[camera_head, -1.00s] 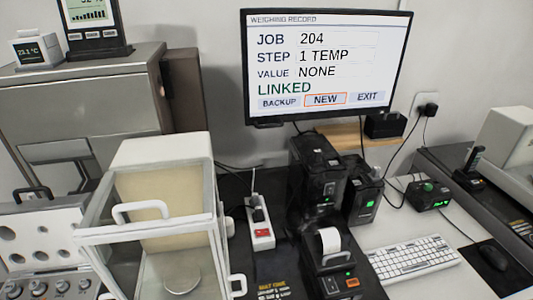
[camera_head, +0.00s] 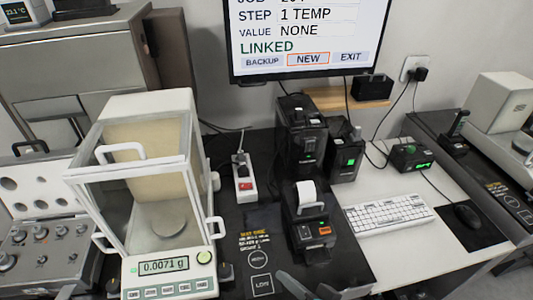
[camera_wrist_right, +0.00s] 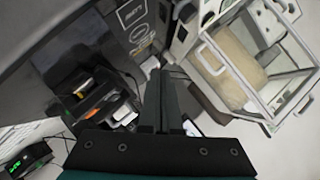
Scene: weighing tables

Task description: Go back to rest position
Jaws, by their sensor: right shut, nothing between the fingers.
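My right gripper (camera_head: 297,286) shows only in part at the bottom edge of the head view, in front of the black mat. In the right wrist view, its two dark fingers (camera_wrist_right: 162,78) are together with nothing between them. It is apart from the glass-sided balance (camera_head: 163,266), which stands to its left and reads 0.0071 g. My left gripper is in neither view.
A small printer (camera_head: 308,229) with a paper roll stands behind my right gripper. The monitor (camera_head: 310,35) shows NONE and LINKED. A weight case (camera_head: 45,235) sits at left.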

